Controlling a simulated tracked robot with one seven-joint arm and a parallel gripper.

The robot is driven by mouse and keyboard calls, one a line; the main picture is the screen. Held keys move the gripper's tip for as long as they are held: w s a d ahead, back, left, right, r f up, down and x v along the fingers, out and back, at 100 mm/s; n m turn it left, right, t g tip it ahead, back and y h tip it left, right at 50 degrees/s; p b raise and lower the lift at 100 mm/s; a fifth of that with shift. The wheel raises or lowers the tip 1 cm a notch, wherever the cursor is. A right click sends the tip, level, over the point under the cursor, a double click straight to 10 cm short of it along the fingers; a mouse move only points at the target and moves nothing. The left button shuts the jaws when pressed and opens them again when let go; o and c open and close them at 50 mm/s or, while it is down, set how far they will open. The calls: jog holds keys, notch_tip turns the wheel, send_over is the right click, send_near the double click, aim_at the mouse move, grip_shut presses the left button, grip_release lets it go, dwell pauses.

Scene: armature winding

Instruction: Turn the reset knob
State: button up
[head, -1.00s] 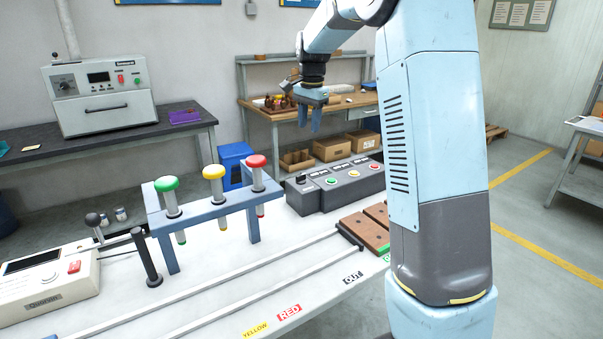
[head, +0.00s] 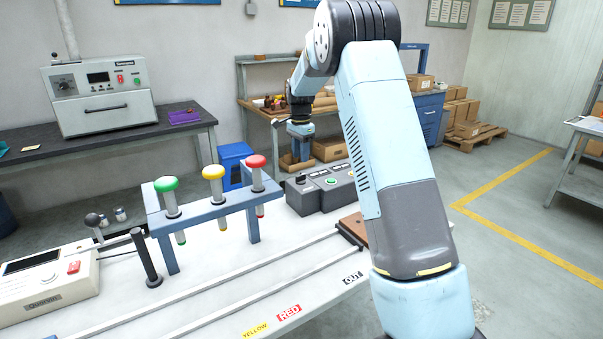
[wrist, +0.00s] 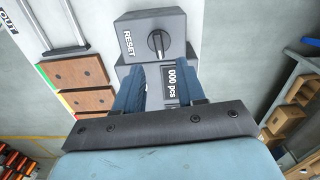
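The reset knob (wrist: 158,43) is a dark round knob with a pale pointer line, on a grey block labelled RESET. It shows past my fingertips in the wrist view. In the head view the knob (head: 300,179) is small and dark at the left end of the grey control panel (head: 322,198). My gripper (wrist: 155,72) is open and empty, its two blue fingers apart, with the panel and a "000 pcs" display below them. In the head view my gripper (head: 299,157) points down, above the panel's left end; its fingertips appear clear of the knob.
The blue stand (head: 215,206) with green, yellow and red plungers stands left of the panel. Brown blocks (wrist: 75,70) lie beside the panel in the wrist view. Cardboard boxes (head: 332,150) are on the shelf behind. White rails (head: 215,280) run along the table.

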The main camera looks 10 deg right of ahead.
aim_at(301, 179)
notch_tip(301, 179, down, 8)
jog(key=shift+r, duration=0.1)
dwell(0.4)
